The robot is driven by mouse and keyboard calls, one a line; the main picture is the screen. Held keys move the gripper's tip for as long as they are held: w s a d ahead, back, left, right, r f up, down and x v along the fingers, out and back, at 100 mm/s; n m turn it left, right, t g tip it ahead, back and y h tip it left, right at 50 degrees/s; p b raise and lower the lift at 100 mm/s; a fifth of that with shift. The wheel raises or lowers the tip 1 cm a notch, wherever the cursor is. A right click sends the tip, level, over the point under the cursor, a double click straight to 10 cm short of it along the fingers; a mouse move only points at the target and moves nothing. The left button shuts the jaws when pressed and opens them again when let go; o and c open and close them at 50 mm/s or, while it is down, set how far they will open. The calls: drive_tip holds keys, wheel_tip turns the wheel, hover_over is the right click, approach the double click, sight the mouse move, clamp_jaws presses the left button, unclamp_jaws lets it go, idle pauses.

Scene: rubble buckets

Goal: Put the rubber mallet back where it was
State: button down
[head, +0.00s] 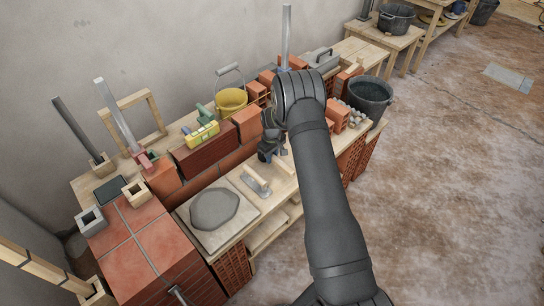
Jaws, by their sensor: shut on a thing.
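My gripper (271,150) is in the middle of the head view, low over the bench, just behind a pale-handled trowel (256,182). It points down at the end of my dark arm. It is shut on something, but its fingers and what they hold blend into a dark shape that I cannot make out. I cannot clearly pick out the rubber mallet anywhere in this view. A low brick wall (205,158) stands to the left of my gripper. A board with a grey mortar patch (214,208) lies in front of it.
A yellow bucket (231,101) stands behind the wall and a black bucket (370,95) at the bench's right end. A yellow-green level (202,134) lies on the wall. Upright metal bars (117,115) rise at the left. Loose bricks (337,115) crowd the right. The floor (450,180) is clear.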

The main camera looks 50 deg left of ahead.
drive_tip(key=shift+f, duration=0.15)
drive_tip(key=c, duration=1.2)
unclamp_jaws()
wheel_tip(320, 180, up, 12)
